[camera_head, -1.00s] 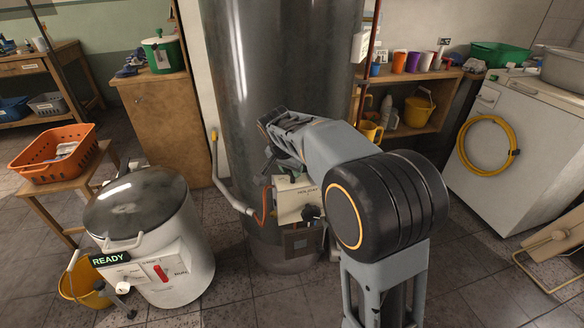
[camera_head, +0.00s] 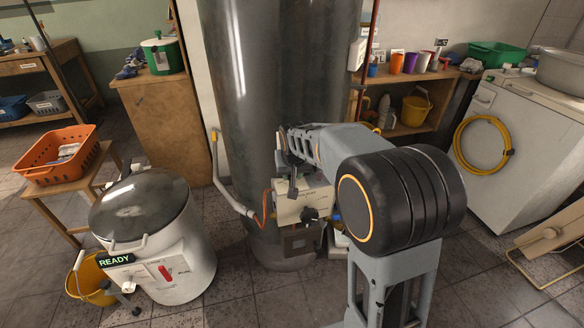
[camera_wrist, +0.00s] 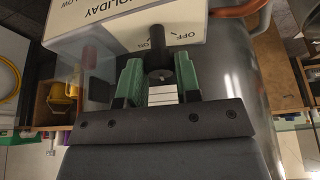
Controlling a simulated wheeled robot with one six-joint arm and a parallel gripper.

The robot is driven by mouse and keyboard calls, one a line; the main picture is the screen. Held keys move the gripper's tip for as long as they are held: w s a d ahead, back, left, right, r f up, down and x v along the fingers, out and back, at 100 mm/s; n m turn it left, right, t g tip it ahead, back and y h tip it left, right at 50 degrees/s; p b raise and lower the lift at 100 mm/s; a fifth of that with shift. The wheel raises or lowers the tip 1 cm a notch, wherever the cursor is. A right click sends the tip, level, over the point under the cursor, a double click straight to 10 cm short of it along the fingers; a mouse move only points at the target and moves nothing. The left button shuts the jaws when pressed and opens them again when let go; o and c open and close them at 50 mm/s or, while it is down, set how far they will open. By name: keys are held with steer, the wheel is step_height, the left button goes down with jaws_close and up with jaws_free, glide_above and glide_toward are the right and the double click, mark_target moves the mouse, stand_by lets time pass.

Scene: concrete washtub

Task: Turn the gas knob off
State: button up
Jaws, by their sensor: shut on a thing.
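The cream control box (camera_head: 318,201) is on the front of the tall dark metal cylinder (camera_head: 270,75). In the wrist view its face (camera_wrist: 100,25) appears upside down, with "HOLIDAY", "OFF" and "ON". In the head view my gripper (camera_head: 292,188) is at the box's upper left. A black knob (camera_head: 310,214) shows lower on the box; I cannot tell whether it is the same one.
A white lidded boiler (camera_head: 185,265) marked READY stands at left front. A white washing machine (camera_head: 535,135) and a shelf with cups are at the right.

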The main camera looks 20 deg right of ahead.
steer(key=n+y, duration=0.1)
steer(key=n, duration=0.2)
steer(key=shift+d+n+p, duration=0.15)
steer(key=shift+n+p, duration=0.15)
steer(key=shift+p, duration=0.05)
steer(key=shift+n+g+y+b, duration=0.3)
steer(key=shift+n+y, duration=0.5)
steer(key=shift+n, duration=0.9)
steer(key=o, duration=0.6)
steer(key=shift+o, duration=0.2)
steer(key=p+v, duration=0.3)
steer(key=v, duration=1.1)
steer(key=shift+w+d+f, duration=0.1)
steer(key=shift+w, duration=0.05)
